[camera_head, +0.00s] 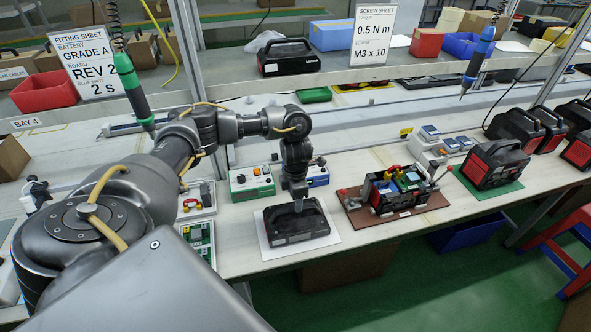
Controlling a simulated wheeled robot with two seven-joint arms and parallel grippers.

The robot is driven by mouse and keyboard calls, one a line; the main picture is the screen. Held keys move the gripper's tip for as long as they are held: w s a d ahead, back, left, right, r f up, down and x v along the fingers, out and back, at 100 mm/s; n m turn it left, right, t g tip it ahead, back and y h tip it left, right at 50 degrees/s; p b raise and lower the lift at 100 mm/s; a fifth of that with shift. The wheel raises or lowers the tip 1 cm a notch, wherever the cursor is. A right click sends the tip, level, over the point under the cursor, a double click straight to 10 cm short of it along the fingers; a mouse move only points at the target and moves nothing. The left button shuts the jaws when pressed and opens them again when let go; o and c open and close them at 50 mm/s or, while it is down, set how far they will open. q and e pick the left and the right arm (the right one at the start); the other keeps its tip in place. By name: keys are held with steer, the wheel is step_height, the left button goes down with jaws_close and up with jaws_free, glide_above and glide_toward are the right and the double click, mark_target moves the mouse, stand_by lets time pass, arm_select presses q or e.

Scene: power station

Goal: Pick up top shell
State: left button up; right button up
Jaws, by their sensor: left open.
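The top shell (292,234), a dark grey casing with a handle, lies on a white sheet (332,237) near the front edge of the bench. My left gripper (298,207) points down right over the middle of the shell and is open. Its fingertips are small and dark against the shell, so I cannot tell whether they touch it. The gripper and wrist hide part of the shell's handle. My right gripper is not in view.
Right of the sheet, an opened unit with batteries and wires (391,190) sits on a brown mat (411,212). A closed black-and-red unit (494,163) stands on a green mat. A green-and-white box (251,183) stands behind the sheet. A screwdriver (478,65) hangs above the bench.

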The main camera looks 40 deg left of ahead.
mark_target(296, 218)
arm_select(q)
steer(key=shift+s+d+f+p, duration=0.1)
steer(key=shift+f+p, duration=0.1)
steer(key=shift+p, duration=0.1)
step_height(296, 218, down, 4)
steer(key=shift+s+f+p, duration=0.1)
steer(key=shift+f+p, duration=0.15)
steer(key=shift+p, duration=0.75)
steer(key=shift+f, duration=0.15)
steer(key=c, duration=0.7)
jaws_close()
